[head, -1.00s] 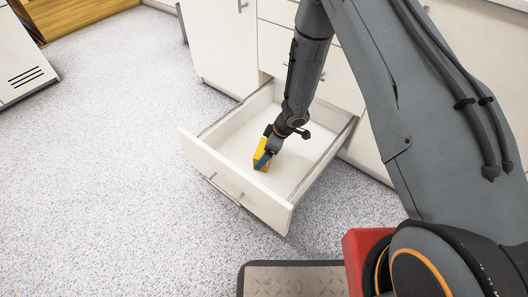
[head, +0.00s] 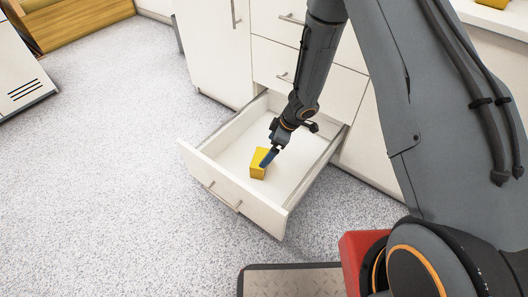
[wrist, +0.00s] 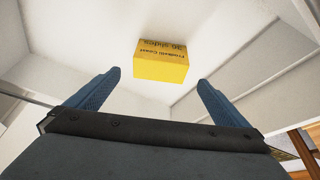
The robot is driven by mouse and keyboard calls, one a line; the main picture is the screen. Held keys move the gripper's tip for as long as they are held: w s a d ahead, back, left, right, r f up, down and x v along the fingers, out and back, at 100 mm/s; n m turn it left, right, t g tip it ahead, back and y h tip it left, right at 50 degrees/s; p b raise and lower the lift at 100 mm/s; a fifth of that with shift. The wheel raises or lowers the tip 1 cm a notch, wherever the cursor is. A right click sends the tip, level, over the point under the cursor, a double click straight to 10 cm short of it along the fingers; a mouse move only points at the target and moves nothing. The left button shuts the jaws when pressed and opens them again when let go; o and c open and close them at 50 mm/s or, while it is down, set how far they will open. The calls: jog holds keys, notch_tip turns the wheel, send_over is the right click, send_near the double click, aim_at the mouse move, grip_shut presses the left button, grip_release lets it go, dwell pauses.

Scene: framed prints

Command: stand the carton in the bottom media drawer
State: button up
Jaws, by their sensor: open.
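The yellow carton (head: 258,168) rests on the floor of the pulled-out bottom drawer (head: 236,198), near its front panel. It looks upright and clear of the drawer walls. In the wrist view the carton (wrist: 160,66) shows a yellow face and a darker face with printed text, upside down in the picture. My gripper (head: 267,158) is over the drawer, just above and behind the carton. Its two blue fingers (wrist: 155,92) are spread wide, with nothing between them; the carton lies beyond the tips. In the head view the finger partly covers the carton.
Closed white drawers (head: 310,75) stand above and behind the open one, with a white cupboard (head: 213,50) to the left. Another yellow object (head: 492,3) sits at the top right edge. Speckled floor (head: 110,180) is clear left of the drawer.

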notch_tip(320, 180, up, 24)
jog(key=s+a+m+t+h, duration=0.2)
jog(key=m+t+h, duration=0.1)
jog(key=m, duration=0.2)
jog(key=s+r+m+g, duration=0.1)
jog(key=s+r, duration=0.3)
jog(key=s, duration=0.5)
jog(key=s+a+r+m+g, duration=0.1)
jog(key=s+r, duration=0.3)
jog(key=s, duration=0.6)
jog(key=s+a+r+m+g, duration=0.1)
jog(key=s+r, duration=0.3)
jog(key=s, duration=0.6)
jog(key=shift+s+a+r+m+g+p, duration=0.2)
jog(key=shift+s+m+g+p, duration=0.1)
jog(key=shift+g, duration=0.3)
jog(key=shift+w, duration=0.1)
